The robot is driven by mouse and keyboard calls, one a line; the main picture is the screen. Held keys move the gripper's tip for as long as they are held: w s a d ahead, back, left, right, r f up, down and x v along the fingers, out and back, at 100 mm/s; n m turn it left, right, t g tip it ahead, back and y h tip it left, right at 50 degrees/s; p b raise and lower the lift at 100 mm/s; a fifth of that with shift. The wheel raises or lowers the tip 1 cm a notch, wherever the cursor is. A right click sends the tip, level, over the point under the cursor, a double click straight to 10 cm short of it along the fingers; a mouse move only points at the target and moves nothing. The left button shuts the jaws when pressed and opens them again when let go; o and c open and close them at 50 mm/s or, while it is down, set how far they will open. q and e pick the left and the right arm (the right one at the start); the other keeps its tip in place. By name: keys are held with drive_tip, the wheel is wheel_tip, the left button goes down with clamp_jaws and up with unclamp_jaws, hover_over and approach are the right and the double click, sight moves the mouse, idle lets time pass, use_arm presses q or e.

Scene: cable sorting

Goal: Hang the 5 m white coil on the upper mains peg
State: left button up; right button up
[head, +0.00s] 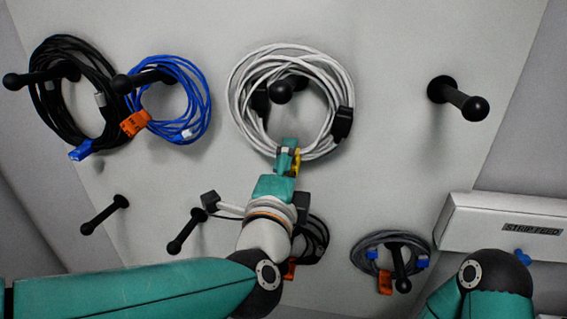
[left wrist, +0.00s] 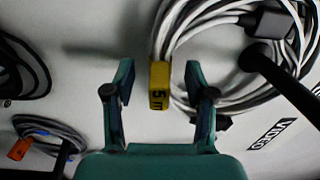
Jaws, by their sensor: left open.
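The white coil (head: 238,95) hangs on a black peg (head: 281,92) at the upper middle of the board. It has black plugs and a yellow tag marked 5 m (left wrist: 159,87), at the coil's lower edge in the head view. My left gripper (head: 288,158) is at that lower edge. In the left wrist view its fingers (left wrist: 162,82) are open, one on each side of the tag, with visible gaps; I cannot tell the depth between them. A bare peg (head: 460,99) stands at the upper right; no mains label is readable. My right gripper is out of view.
Black (head: 70,50) and blue (head: 205,90) coils hang at the upper left. Two bare pegs (head: 105,214) (head: 186,231) are at the lower left. A grey coil (head: 372,243) hangs lower right, beside a white box (head: 500,222). A dark coil (head: 318,240) is partly behind my left arm.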

use_arm(q)
drive_tip(key=v, duration=0.7)
drive_tip(key=w+a+f+n+g+y+p, duration=0.1)
drive_tip(key=w+a+f+g+y, duration=0.1)
drive_tip(key=w+a+f, duration=0.45)
drive_tip(key=w+a+f+g+y, duration=0.1)
drive_tip(key=a+f+y, duration=0.25)
drive_tip(key=f, duration=0.55)
drive_tip(key=s+a+f+n+g, duration=0.1)
drive_tip(key=a+f+g, duration=0.25)
drive_tip(key=f, duration=0.65)
drive_tip(key=s+a+f+n+g, duration=0.15)
drive_tip(key=a+f, duration=0.25)
drive_tip(key=f, duration=0.5)
drive_tip(key=s+f+n+g+h+p, duration=0.1)
drive_tip(key=s+f+n+g, duration=0.2)
drive_tip(key=s+f, duration=0.35)
drive_tip(key=s+f+n+g+h, duration=0.2)
drive_tip(key=s+f+n, duration=0.2)
drive_tip(key=f, duration=0.5)
drive_tip(key=s+d+f+n+g+h, duration=0.2)
drive_tip(key=s+d+n+g, duration=0.2)
drive_tip(key=s+n, duration=0.6)
drive_tip(key=shift+d+f+n, duration=0.3)
drive_tip(key=shift+d+n, duration=0.1)
drive_tip(key=shift+n, duration=0.75)
